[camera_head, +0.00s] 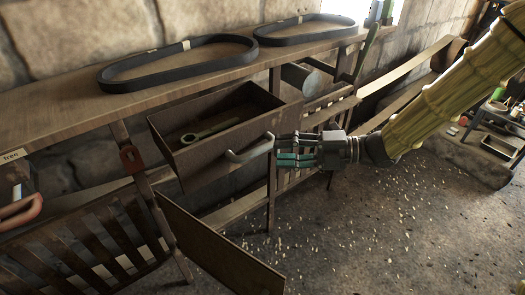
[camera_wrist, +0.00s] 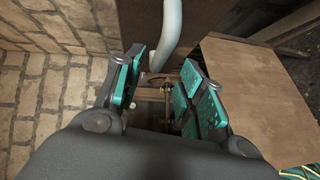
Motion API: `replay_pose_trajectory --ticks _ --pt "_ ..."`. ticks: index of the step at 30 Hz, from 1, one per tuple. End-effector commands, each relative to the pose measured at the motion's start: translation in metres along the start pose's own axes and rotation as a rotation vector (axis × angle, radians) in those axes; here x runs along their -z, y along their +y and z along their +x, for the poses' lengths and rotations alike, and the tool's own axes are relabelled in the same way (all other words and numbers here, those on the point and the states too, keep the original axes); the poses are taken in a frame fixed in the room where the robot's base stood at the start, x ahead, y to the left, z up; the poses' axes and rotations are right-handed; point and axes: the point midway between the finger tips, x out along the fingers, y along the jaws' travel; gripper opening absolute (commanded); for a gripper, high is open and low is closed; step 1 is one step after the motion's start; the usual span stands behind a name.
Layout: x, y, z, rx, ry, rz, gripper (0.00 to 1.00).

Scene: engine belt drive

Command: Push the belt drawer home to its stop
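The belt drawer (camera_head: 225,141) is a dark brown box pulled out from under the wooden bench, in the middle of the head view. A wrench (camera_head: 209,130) lies inside it. A pale curved handle (camera_head: 250,150) sticks out from its front. My gripper (camera_head: 277,152) is at the handle's right end, with teal-padded fingers pointing left. In the wrist view my gripper (camera_wrist: 162,68) has its fingers apart. The handle (camera_wrist: 171,35) reaches down between or just beyond the fingertips, nearer the left finger. I cannot tell whether they touch.
Two black belts (camera_head: 178,62) (camera_head: 305,29) lie on the bench top (camera_head: 60,107). A brown panel (camera_head: 215,248) juts out below the drawer. A slatted rack (camera_head: 85,245) stands at lower left. The floor (camera_head: 385,235) at right is open, with scattered pale bits.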

Motion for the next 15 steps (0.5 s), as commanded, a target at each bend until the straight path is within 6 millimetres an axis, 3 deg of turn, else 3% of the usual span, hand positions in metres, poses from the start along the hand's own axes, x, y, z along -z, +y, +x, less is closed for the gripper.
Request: replay_pose_trajectory --ticks 7,15 --pt "0.001 -0.001 0.038 0.001 0.002 0.002 0.39" --pt "0.000 0.000 0.057 -0.001 -0.001 0.003 0.39"
